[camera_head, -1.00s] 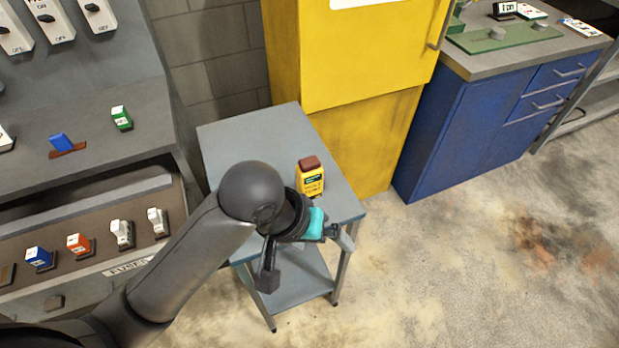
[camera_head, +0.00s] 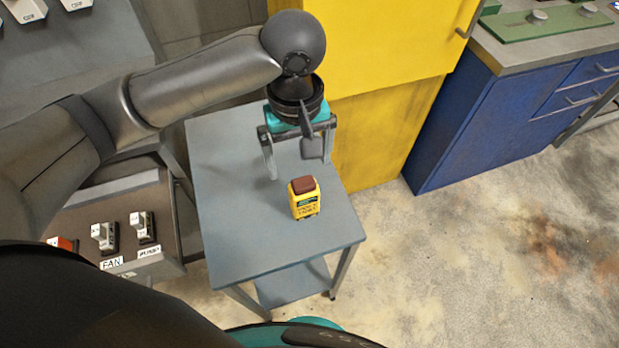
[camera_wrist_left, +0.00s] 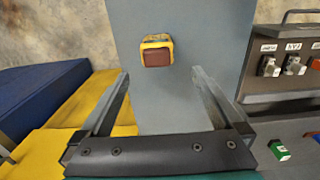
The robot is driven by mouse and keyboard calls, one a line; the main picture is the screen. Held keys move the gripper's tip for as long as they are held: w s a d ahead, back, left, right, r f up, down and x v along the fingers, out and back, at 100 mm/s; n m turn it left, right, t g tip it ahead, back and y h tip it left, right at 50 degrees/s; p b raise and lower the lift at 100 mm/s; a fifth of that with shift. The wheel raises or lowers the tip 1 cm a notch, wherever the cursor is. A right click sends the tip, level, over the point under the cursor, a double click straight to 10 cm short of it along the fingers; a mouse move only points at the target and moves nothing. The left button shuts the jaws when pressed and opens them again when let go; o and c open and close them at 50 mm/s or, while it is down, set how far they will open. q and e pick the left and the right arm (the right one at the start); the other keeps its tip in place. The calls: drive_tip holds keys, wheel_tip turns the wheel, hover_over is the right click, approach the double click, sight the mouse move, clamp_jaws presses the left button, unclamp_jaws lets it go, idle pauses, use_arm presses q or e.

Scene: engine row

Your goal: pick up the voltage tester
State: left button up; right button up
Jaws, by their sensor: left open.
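The voltage tester (camera_head: 304,199) is a small yellow block with a brown top and a dark label. It stands upright on the grey side table (camera_head: 228,230). My left gripper (camera_head: 300,165) is open and empty above the table, just behind the tester in the head view. In the left wrist view the tester (camera_wrist_left: 156,51) shows beyond and between the two spread fingers (camera_wrist_left: 163,80), not touched by them. My right gripper is not in view.
A yellow cabinet (camera_head: 385,60) stands right behind the table. A blue cabinet (camera_head: 460,125) is to its right. The table top around the tester is clear.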

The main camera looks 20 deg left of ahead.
sight(299, 184)
use_arm(q)
drive_tip(key=f, duration=0.2)
drive_tip(key=f+b, duration=0.1)
drive_tip(key=f, duration=0.2)
drive_tip(key=shift+s+f, duration=0.4)
wheel_tip(299, 184, down, 3)
drive_tip(key=shift+w+f+b, duration=0.15)
drive_tip(key=shift+b, duration=0.45)
drive_tip(key=shift+f, duration=0.15)
drive_tip(key=shift+d+f, duration=0.1)
drive_tip(key=shift+f, duration=0.25)
drive_tip(key=f, duration=0.1)
drive_tip(key=f+b, duration=0.1)
drive_tip(key=f, duration=0.1)
drive_tip(key=shift+w+d+f, duration=0.1)
drive_tip(key=shift+d+f, duration=0.15)
drive_tip(key=shift+f, duration=0.1)
drive_tip(key=shift+f+b, duration=0.3)
drive_tip(key=shift+f, duration=0.1)
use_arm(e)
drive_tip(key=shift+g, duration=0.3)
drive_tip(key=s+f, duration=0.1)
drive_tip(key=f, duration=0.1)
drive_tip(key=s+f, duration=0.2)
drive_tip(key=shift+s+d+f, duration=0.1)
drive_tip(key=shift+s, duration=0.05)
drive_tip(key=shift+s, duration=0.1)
